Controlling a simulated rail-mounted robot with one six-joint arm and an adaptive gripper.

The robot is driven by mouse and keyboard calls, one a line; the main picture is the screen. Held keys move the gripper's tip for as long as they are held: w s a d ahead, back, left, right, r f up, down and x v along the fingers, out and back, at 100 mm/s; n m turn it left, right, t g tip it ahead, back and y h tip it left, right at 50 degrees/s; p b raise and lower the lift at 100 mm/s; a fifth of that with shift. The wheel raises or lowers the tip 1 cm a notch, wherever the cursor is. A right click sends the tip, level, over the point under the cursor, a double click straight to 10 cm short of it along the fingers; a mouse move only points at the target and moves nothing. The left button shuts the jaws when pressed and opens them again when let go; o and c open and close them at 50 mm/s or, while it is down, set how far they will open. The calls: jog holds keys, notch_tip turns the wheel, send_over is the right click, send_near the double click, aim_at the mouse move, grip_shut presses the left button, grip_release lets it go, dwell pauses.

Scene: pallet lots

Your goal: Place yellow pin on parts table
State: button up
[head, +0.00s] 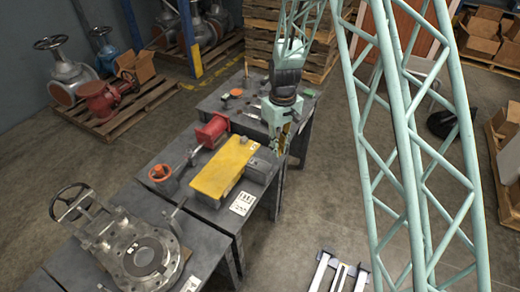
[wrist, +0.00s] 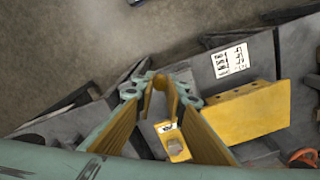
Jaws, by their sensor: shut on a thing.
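The far table top (head: 222,96) carries small scattered parts. Which table is the parts table is not marked.
A yellow block (head: 222,166) lies on the middle table beside a grey box (head: 262,166) and a red flanged part (head: 212,131). A grey valve (head: 140,250) fills the near table. A small upright item (head: 246,68) stands at the far table's back.

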jog(key=s+d+m, duration=0.3)
jog(key=d+m, duration=0.3)
jog(key=d, duration=1.2)
jog(key=shift+s+r, duration=0.15)
jog(key=shift+d, duration=0.1)
jog(key=shift+s, duration=0.15)
